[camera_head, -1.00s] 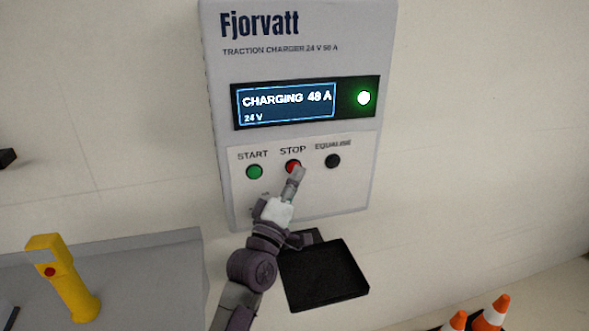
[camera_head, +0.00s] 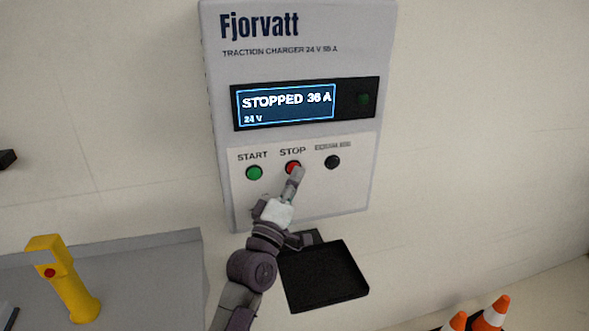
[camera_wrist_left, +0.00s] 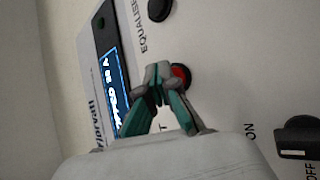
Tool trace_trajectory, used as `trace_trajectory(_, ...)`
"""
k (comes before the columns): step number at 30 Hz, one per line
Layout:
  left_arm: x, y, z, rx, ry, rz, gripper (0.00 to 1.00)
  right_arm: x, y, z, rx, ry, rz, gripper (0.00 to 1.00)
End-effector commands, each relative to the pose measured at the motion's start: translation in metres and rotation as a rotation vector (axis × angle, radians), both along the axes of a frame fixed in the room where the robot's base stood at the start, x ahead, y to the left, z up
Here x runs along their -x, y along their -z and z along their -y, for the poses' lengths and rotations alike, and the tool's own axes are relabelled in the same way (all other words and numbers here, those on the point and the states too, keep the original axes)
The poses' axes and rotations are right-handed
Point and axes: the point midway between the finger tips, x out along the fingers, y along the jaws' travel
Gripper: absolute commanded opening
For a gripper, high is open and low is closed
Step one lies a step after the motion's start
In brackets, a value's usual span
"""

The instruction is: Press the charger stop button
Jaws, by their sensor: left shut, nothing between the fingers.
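The grey-white charger (camera_head: 300,60) hangs on the wall, with a display (camera_head: 286,104) reading "STOPPED 36 A, 24 V". The indicator lamp (camera_head: 363,100) beside the display is dark. The red stop button (camera_head: 291,166) sits under the word STOP, between the green start button (camera_head: 254,173) and the black equalise button (camera_head: 332,162). My left gripper (camera_head: 297,172) is shut, with its tips at the stop button, partly covering it. In the left wrist view the closed fingertips (camera_wrist_left: 159,74) are right beside the red button (camera_wrist_left: 180,77); whether they touch it I cannot tell. My right gripper is not in view.
A black tray (camera_head: 352,293) sits below the charger. A yellow post with a red button (camera_head: 66,285) stands at the left by a grey surface (camera_head: 150,270). Orange cones (camera_head: 492,312) stand at the lower right. A black knob (camera_wrist_left: 298,137) is on the panel.

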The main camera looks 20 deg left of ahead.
Motion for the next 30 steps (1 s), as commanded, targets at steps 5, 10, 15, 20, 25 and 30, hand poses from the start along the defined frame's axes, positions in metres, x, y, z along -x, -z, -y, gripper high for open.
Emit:
trace_trajectory(5, 0.008, -0.001, 0.005, 0.001, 0.0, -0.001, 0.0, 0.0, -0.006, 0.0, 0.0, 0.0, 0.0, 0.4)
trace_trajectory(10, 0.01, 0.0, 0.007, -0.001, -0.001, -0.001, 0.0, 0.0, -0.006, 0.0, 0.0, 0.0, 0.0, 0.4)
trace_trajectory(15, 0.01, 0.0, 0.007, 0.0, 0.0, -0.001, 0.0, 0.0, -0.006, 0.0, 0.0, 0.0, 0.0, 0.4)
trace_trajectory(20, 0.018, -0.001, 0.012, 0.001, 0.001, -0.001, 0.0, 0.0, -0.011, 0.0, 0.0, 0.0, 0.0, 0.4)
trace_trajectory(25, 0.032, -0.001, 0.022, 0.002, 0.002, -0.002, 0.0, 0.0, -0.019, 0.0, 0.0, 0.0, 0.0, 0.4)
trace_trajectory(30, 0.045, -0.001, 0.031, 0.0, 0.001, -0.001, 0.0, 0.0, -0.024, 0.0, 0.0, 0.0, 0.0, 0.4)
